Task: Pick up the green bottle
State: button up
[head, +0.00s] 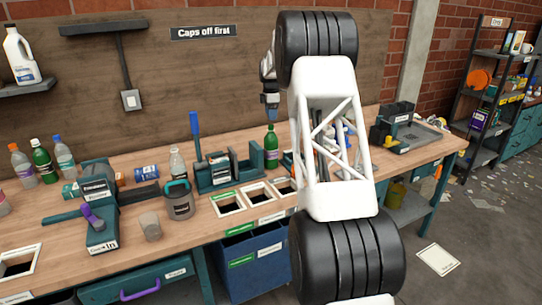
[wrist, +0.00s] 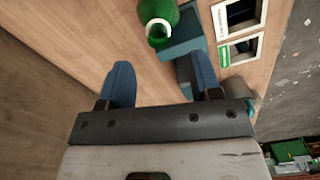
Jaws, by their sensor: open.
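A green bottle (head: 271,152) with a red label stands upright on the bench, beside a teal fixture, in the head view. In the wrist view, the green bottle (wrist: 158,12) is seen from above at the top edge, beyond the fingertips, with a pale ring at its mouth. My gripper (wrist: 161,72) is open, with its two blue fingers apart and nothing between them. In the head view my gripper (head: 270,106) hangs above the bottle, apart from it, partly hidden by my white arm. A second green bottle (head: 43,162) stands at the far left of the bench.
The teal fixture (head: 216,177) with upright parts is close to the bottle; its block (wrist: 181,38) shows in the wrist view. Framed openings (head: 228,204) lie in front. A grey canister (head: 180,202), a clear bottle (head: 178,163) and a teal machine (head: 103,236) stand to the left.

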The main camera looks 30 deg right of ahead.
aim_at(271, 132)
jog(key=shift+f, duration=1.2)
jog(key=shift+w+f, duration=0.1)
jog(key=shift+f, duration=2.5)
grip_shut()
